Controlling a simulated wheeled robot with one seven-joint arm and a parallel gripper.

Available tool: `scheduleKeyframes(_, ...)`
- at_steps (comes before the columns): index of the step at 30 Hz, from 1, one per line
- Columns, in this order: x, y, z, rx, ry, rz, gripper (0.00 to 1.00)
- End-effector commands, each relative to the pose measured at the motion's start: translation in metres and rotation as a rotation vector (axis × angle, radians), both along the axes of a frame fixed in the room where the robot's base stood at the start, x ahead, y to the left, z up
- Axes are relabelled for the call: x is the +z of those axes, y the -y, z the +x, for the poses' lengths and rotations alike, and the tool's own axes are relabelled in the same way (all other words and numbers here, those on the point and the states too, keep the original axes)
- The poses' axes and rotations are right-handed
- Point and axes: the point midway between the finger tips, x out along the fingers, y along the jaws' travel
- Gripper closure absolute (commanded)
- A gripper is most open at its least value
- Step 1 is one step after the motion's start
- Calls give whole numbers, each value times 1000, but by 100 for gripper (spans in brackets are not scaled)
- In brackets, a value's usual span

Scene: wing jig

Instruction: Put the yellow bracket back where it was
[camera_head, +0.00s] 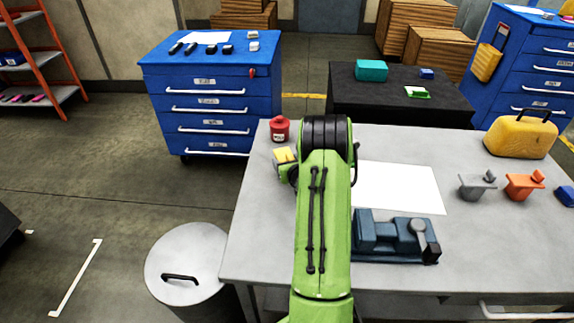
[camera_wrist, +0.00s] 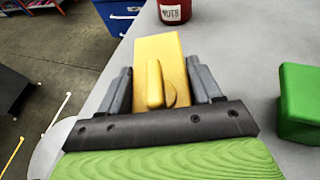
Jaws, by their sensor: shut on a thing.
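The yellow bracket (camera_wrist: 157,48) is between the two grey fingers of my gripper (camera_wrist: 160,84) in the wrist view. It is a flat yellow plate with a raised rounded rib. My gripper is shut on it. In the head view a small part of the yellow bracket (camera_head: 285,154) shows left of my green arm, near the left edge of the grey workbench (camera_head: 260,245). My arm hides part of the bench. I cannot tell whether the bracket touches the bench top.
A red can marked NUTS (camera_head: 279,129) stands just beyond the bracket. A green block (camera_wrist: 301,103) sits right of my gripper. A blue vise (camera_head: 393,236), white sheet (camera_head: 402,187), grey part (camera_head: 477,186), orange part (camera_head: 524,184) and yellow case (camera_head: 520,137) lie further right.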

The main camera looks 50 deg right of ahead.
Motion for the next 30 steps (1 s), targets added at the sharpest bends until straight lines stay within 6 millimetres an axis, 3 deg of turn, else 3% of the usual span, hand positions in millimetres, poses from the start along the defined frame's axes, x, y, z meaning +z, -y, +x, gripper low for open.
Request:
scheduleKeyframes(7, -1, 0, 0, 0, 0, 0, 86)
scheduleKeyframes(8, -2, 0, 0, 0, -3, 1, 33)
scheduleKeyframes(12, -1, 0, 0, 0, -3, 1, 12)
scheduleKeyframes(22, 4, 0, 0, 1, -2, 0, 11)
scheduleKeyframes(30, 26, -28, -54, -7, -1, 5, 11)
